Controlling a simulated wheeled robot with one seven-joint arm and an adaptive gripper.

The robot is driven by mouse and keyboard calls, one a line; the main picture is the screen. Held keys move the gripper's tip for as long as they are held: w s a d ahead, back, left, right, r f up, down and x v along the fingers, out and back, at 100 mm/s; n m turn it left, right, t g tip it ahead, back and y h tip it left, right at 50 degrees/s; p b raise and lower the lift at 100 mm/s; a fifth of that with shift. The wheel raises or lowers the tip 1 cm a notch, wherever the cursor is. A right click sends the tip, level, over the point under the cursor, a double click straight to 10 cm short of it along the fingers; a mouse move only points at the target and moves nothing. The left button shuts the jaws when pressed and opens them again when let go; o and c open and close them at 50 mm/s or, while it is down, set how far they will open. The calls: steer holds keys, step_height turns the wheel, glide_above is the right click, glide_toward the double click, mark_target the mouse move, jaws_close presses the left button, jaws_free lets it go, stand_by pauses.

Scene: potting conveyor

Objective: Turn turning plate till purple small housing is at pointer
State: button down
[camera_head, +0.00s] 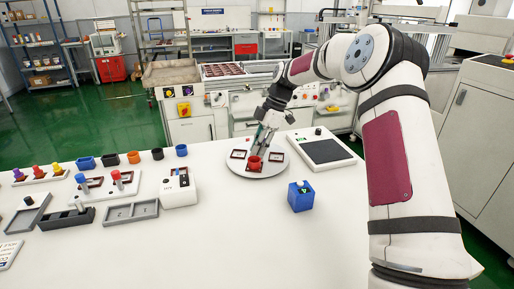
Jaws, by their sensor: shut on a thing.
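The round white turning plate (258,173) lies on the white table right of the middle. It bears a red cup-shaped piece (254,164) near its front and dark red square pieces (238,154) at its left and right. My gripper (255,154) points down over the plate, with its fingertips at the red piece and shut on it. The fingers hide part of the plate's middle and back. I cannot make out a purple small housing on the plate, nor a pointer at its rim.
A blue box (301,196) stands just right in front of the plate. A flat device with a dark top (324,148) lies behind right. A white box (179,189), grey trays (131,213) and several coloured cups and knobs fill the left. The front middle is clear.

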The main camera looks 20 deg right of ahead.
steer(key=shift+w+n+g+b, duration=0.1)
steer(key=shift+n+g+b, duration=0.5)
steer(key=shift+n, duration=1.3)
steer(key=shift+d+n+g+h, duration=0.1)
steer(key=shift+n+g+h, duration=0.2)
steer(key=shift+n, duration=0.3)
steer(key=c, duration=1.7)
jaws_free()
steer(key=shift+v, duration=5.95)
